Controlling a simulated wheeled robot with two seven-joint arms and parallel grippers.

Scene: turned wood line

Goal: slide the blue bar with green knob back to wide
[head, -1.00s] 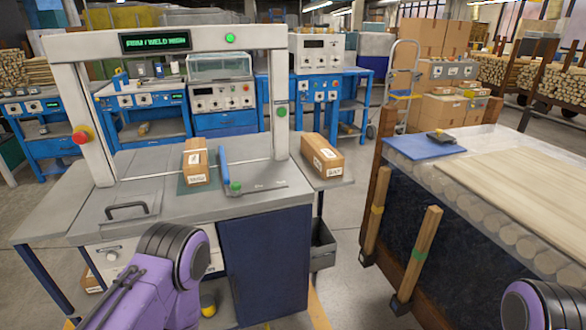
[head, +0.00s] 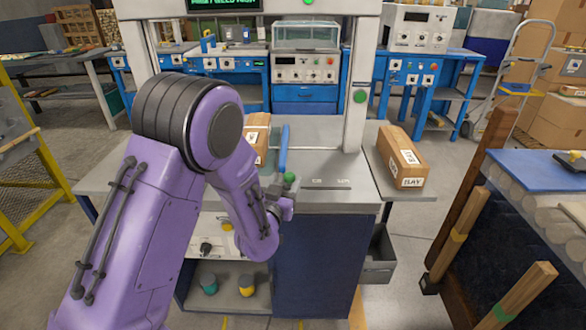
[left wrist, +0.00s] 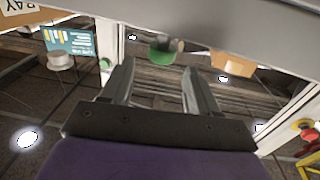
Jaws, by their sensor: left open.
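The blue bar (head: 283,148) stands on the grey bench top of the machine, beside a brown carton (head: 257,138). Its green knob (head: 289,178) is at the near end of the bar. My left gripper (head: 284,194) is just in front of the knob, seen small and partly behind my own arm. In the left wrist view the two fingers (left wrist: 160,82) are apart with nothing between them. The green knob (left wrist: 162,54) shows beyond the fingertips, roughly centred in the gap. My arm hides the left part of the bench. My right gripper is not in view.
A white machine frame (head: 357,80) rises over the bench. Another brown carton (head: 402,157) lies on the right side shelf. Wooden posts (head: 470,205) and a workbench with a blue mat (head: 543,168) stand at the right. Bare bench top lies right of the bar.

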